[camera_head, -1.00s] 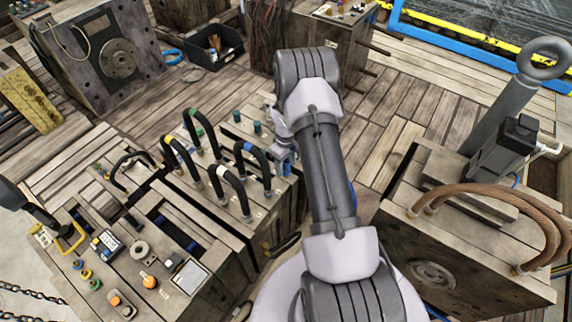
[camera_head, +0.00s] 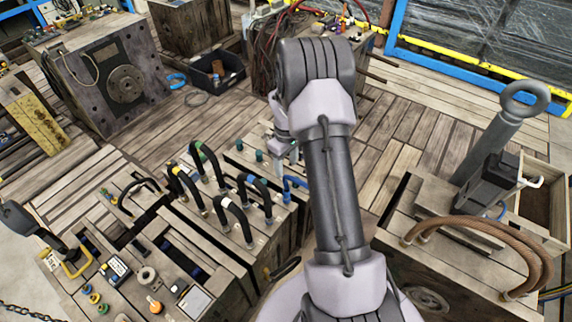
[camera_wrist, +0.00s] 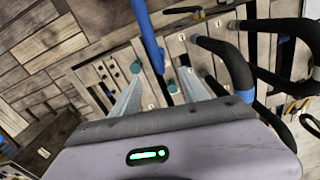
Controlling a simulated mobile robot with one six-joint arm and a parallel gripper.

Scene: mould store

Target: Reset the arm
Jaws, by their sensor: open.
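My arm rises through the middle of the head view and folds over at the elbow. My gripper (camera_wrist: 160,82) is open, with its two pale fingers apart and nothing between them. It points down at the wooden mould block (camera_wrist: 95,75) with teal plugs (camera_wrist: 135,67). A blue hose (camera_wrist: 148,35) passes close ahead of the fingertips.
A block with brown hoses (camera_head: 480,235) and a grey ringed post (camera_head: 500,125) stands at the right. Plank floor (camera_head: 400,130) is clear behind.

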